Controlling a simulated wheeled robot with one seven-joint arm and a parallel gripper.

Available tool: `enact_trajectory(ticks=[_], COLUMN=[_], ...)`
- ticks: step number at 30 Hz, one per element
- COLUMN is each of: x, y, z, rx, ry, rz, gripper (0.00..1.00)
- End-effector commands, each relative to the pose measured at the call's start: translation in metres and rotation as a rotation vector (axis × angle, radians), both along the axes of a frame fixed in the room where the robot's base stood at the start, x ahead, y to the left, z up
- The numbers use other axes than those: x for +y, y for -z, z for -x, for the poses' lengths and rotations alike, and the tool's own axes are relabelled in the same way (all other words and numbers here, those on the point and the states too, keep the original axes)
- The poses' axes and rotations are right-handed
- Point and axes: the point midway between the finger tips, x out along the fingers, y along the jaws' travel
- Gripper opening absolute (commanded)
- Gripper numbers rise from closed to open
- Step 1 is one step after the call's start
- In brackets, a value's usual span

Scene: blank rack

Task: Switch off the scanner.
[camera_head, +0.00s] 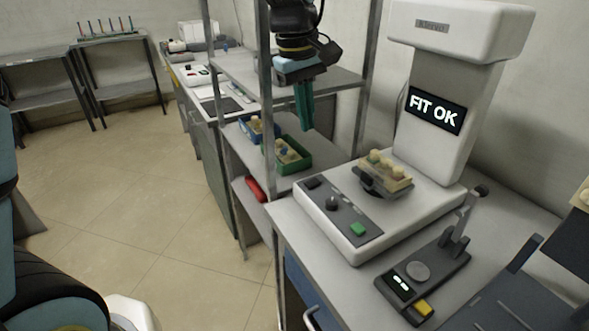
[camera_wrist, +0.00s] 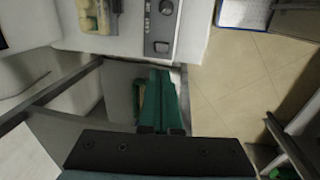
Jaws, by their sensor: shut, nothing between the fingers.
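The scanner (camera_head: 432,130) is a white machine on the bench at right, with a lit display reading "FIT OK". Its base has a dark control panel (camera_head: 340,212) with a black switch (camera_head: 312,183), a round knob (camera_head: 332,203) and a lit green button (camera_head: 358,229). A tan block with pale round pieces (camera_head: 384,172) sits on its dark stage. My gripper (camera_head: 304,127) has green fingers, shut and empty, above the shelves left of the scanner and touching nothing visible. In the wrist view the scanner's panel (camera_wrist: 148,30) shows above the fingertips (camera_wrist: 162,72), with knob and a square control visible.
A metal rack post (camera_head: 264,100) stands left of my gripper. Green (camera_head: 300,165) and blue trays with pieces sit on the shelf below. A black device (camera_head: 425,275) with an upright lever and yellow button stands in front of the scanner. The floor at left is clear.

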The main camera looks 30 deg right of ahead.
Motion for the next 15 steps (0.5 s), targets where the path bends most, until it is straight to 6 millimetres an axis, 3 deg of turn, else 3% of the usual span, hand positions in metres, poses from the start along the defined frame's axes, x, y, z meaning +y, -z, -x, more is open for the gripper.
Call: enact_trajectory(ticks=[15], x=[-0.0066], y=[0.0043], z=[0.0063], rx=[0.006], ry=[-0.001], rz=[-0.001], gripper=[0.0])
